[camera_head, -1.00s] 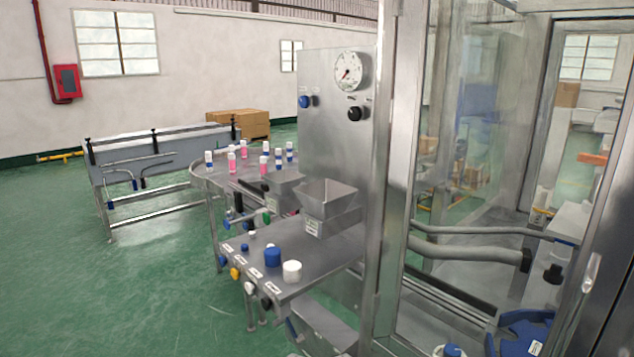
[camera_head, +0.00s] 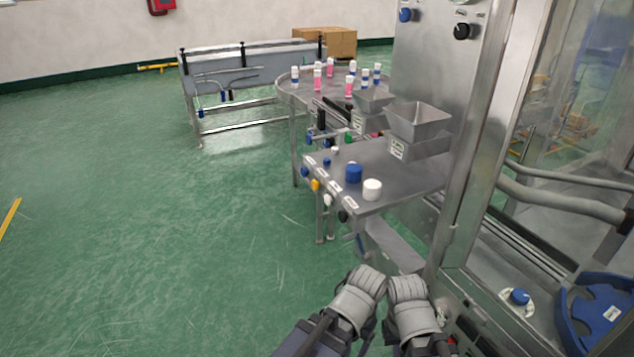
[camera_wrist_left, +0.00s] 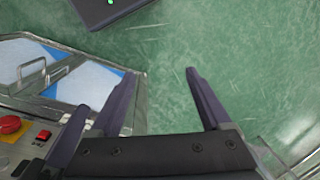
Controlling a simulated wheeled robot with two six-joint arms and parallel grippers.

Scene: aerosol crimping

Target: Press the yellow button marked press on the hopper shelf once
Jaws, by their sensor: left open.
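The yellow button (camera_head: 315,185) is on the front edge of the steel hopper shelf (camera_head: 400,178), between a blue button (camera_head: 305,172) and a white one (camera_head: 328,200). The lettering on the small labels is too small to read. My left gripper (camera_wrist_left: 161,73) is open and empty in the left wrist view, above the green floor and away from the shelf. In the head view my two arms are at the bottom, below and in front of the shelf; neither gripper's fingers show there. My right gripper is not in view.
A blue cap (camera_head: 354,173) and a white cap (camera_head: 373,189) stand on the shelf, with the hopper (camera_head: 418,122) behind. A black knob (camera_head: 343,216) is at the near corner. A glass-walled steel frame (camera_head: 480,150) stands close on the right. The floor (camera_head: 150,260) left of the shelf is clear.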

